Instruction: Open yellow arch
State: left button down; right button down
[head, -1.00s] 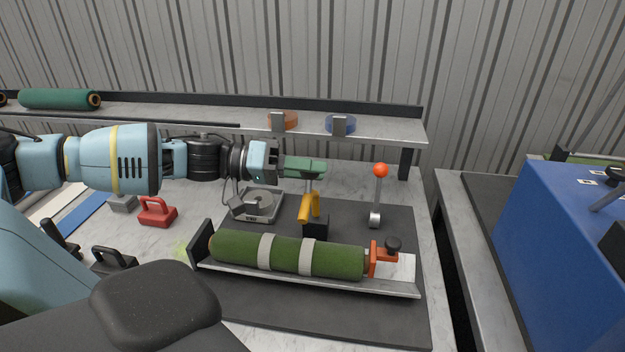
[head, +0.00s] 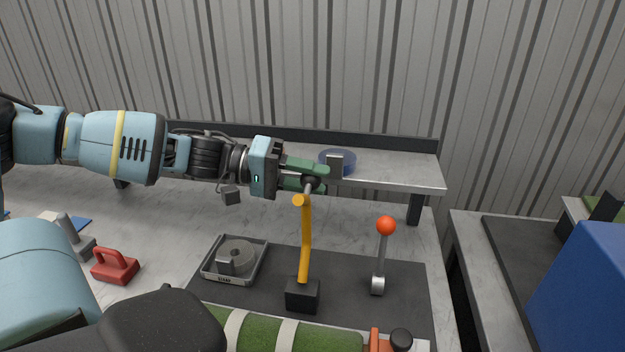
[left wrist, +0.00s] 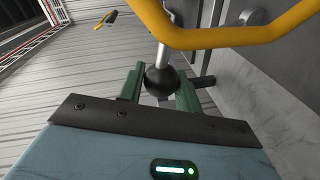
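The yellow arch (head: 306,240) is a bent yellow bar that stands nearly upright on a black block (head: 303,294), behind the green turf roll (head: 262,333). Its yellow bar also crosses the top of the left wrist view (left wrist: 225,38). A metal stem with a black ball knob (left wrist: 160,80) joins the bar near its top end. My left gripper (head: 312,181) reaches in from the left at the top of the arch. Its green fingers (left wrist: 160,88) lie on either side of the knob and look closed on it. My right gripper is out of view.
A lever with an orange ball (head: 386,226) stands right of the arch. A grey scale-like device (head: 235,260) lies left of it. A shelf (head: 400,170) with a blue ring (head: 338,161) runs behind. A red handled block (head: 115,265) sits at left.

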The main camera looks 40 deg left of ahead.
pick_arm(q)
jog(key=w+f+b, duration=0.1)
jog(key=w+a+f+b, duration=0.1)
jog(key=f, duration=0.1)
jog(key=shift+w+a, duration=0.3)
dwell(0.3)
jog(key=c, duration=1.3)
grip_release()
jog(key=shift+c, duration=0.2)
jog(key=o, duration=0.3)
jog(key=shift+r, duration=0.25)
